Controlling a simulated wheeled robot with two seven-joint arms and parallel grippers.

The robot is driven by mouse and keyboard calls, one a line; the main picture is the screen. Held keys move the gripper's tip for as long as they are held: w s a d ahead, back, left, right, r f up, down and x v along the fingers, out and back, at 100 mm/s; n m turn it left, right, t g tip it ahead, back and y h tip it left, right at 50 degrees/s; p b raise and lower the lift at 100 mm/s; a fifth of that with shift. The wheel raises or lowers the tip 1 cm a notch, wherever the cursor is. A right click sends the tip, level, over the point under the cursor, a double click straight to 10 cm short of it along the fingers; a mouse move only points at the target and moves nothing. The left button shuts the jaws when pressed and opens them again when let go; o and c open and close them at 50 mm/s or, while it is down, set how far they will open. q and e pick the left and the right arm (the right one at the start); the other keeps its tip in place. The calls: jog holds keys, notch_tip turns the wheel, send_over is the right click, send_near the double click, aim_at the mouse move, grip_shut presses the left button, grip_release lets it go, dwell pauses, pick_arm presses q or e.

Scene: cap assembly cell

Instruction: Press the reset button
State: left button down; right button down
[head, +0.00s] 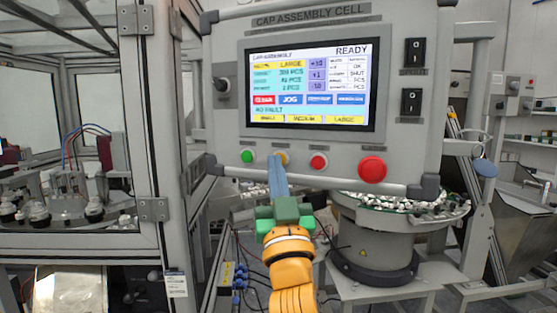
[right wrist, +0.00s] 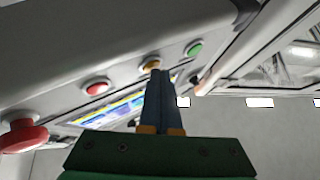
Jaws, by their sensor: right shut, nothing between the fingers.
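The control panel (head: 300,145) carries a row of buttons under its screen: a green one (head: 247,156), a yellow one (head: 284,157), a small red one (head: 319,161) and a large red mushroom button (head: 372,170). Their labels are too small to read, so I cannot tell by name which is reset. My right gripper (head: 275,160) is shut and empty, its blue fingertips at the yellow button and partly covering it. In the right wrist view the tips end right at the yellow button (right wrist: 152,63); whether they touch it I cannot tell. My left gripper is not in view.
The panel screen (head: 308,87) reads READY and seems to read NO FAULT. A black switch (head: 223,86) sits left of it, two rockers (head: 411,102) right. A glazed machine frame (head: 155,120) stands at left; a part-filled bowl feeder (head: 375,240) is below the panel.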

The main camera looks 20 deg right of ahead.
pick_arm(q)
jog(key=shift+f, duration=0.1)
pick_arm(e)
jog(key=shift+s+a+f, duration=0.1)
jog(key=shift+s+a, duration=0.2)
jog(key=shift+a, duration=0.05)
pick_arm(q)
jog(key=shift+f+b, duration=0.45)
jog(key=shift+b, duration=0.05)
pick_arm(e)
jog(key=s+a, duration=0.4)
jog(key=shift+s, duration=0.2)
